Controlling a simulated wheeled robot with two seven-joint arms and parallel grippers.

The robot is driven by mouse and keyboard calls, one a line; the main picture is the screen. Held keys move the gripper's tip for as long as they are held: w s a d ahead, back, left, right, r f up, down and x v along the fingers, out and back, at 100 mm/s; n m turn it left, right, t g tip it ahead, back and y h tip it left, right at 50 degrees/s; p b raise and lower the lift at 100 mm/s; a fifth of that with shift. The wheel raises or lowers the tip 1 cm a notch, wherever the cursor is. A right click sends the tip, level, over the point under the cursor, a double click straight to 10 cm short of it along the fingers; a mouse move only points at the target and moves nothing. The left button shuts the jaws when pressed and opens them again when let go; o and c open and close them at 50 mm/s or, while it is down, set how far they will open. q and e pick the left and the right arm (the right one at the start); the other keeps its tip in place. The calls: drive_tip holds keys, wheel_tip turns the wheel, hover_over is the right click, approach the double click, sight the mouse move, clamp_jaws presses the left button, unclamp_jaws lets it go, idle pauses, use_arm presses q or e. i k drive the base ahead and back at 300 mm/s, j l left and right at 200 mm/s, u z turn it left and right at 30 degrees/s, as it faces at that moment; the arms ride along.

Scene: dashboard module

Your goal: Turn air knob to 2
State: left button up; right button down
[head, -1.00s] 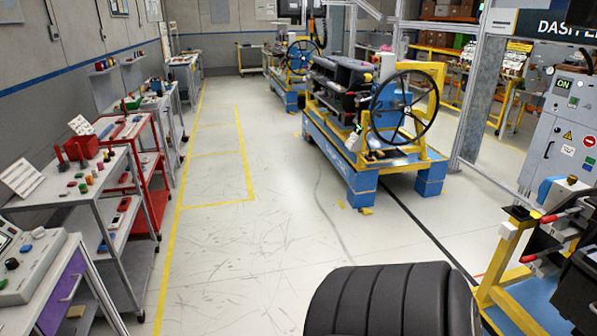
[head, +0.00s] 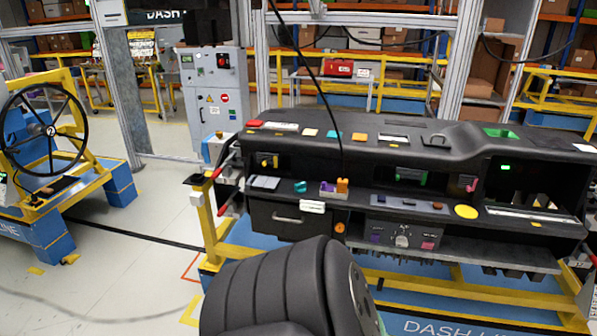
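The dashboard module (head: 300,146) is a long black unit in the middle and right of the head view. An orange round part (head: 340,228) sits further left on the module's front. Neither of my grippers shows in the view.
The module stands on a blue and yellow frame (head: 208,222). A grey cabinet (head: 217,130) stands behind its left end. A yellow and blue stand with a black steering wheel (head: 40,160) is at the left. Open floor (head: 120,262) lies between that stand and the module.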

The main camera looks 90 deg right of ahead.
sight(401, 240)
drive_tip(key=z, duration=3.45)
